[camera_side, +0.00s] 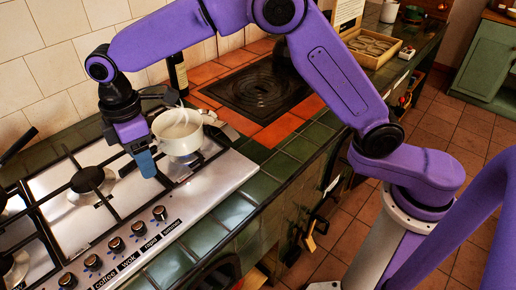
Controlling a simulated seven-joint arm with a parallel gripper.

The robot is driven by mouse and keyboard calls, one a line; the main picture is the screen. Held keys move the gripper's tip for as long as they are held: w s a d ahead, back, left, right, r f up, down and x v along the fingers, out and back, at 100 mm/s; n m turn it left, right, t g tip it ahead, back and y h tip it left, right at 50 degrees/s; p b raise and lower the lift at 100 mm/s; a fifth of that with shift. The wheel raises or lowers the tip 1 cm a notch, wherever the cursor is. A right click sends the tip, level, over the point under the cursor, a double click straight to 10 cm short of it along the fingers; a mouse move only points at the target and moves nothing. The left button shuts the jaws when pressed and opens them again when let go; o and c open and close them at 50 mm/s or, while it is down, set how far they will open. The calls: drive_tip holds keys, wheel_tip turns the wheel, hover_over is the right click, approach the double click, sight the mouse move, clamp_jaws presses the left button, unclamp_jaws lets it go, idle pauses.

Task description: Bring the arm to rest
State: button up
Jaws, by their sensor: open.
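My gripper (143,160) points down over the gas stove, just left of a cream pot (179,136). One blue finger shows clearly; the far finger is hidden or hard to make out. The jaws are open, and I see nothing held in them. The pot stands upright on a burner grate at the stove's right end. Whether a finger touches the pot, I cannot tell.
The stove (219,172) has black grates and several knobs (116,243) along its front. A dark bottle (177,74) stands behind the pot. A black hotplate (258,88) lies among orange tiles. A wooden tray (372,47) sits farther right.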

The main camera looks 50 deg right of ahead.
drive_tip(key=s+d+r+m, duration=0.1)
drive_tip(key=s+d+m, duration=0.2)
drive_tip(key=s+d, duration=2.6)
drive_tip(key=shift+s+d, duration=0.35)
drive_tip(key=shift+s, duration=0.05)
